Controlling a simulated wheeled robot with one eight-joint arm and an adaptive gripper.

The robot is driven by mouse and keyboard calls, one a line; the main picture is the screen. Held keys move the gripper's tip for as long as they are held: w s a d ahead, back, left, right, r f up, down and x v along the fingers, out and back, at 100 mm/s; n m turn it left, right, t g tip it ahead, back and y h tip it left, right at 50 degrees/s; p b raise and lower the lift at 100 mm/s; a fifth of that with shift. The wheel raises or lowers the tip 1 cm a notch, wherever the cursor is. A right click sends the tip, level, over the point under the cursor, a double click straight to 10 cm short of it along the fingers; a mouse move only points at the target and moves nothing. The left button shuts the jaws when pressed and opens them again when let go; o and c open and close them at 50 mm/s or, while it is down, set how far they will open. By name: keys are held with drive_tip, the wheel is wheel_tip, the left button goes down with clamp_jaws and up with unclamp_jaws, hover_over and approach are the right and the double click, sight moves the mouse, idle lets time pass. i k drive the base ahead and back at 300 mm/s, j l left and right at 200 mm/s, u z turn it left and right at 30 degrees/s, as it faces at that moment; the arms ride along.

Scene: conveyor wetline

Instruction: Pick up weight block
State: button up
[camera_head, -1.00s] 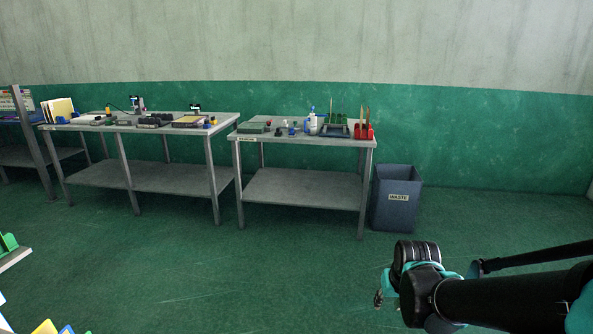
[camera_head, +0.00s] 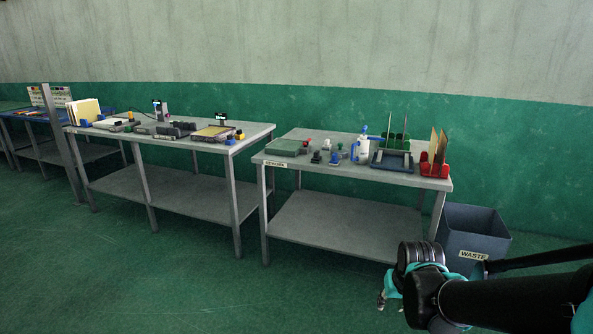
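I cannot pick out the weight block for certain at this distance. Small dark and blue pieces (camera_head: 335,158) stand on the right-hand metal table (camera_head: 345,174), around its middle, and one of them may be it. My gripper (camera_head: 383,300) is at the lower right, low in front of the tables and well apart from them. My own arm hides most of it, so whether its fingers are open does not show. I see nothing held in it.
The right-hand table also bears a green pad (camera_head: 287,146), a white-and-blue bottle (camera_head: 361,149), a green rack (camera_head: 397,142) and a red holder (camera_head: 434,168). A waste bin (camera_head: 474,232) stands at its right. A second table (camera_head: 253,130) stands left. The floor before them is clear.

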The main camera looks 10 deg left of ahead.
sight(230, 140)
drive_tip(key=i+j+u, duration=0.15)
drive_tip(key=i+u, duration=0.2)
drive_tip(key=i, duration=0.2)
drive_tip(key=i+u, duration=0.4)
drive_tip(key=i+l+u, duration=0.15)
drive_tip(key=i+u, duration=0.2)
drive_tip(key=i, duration=0.3)
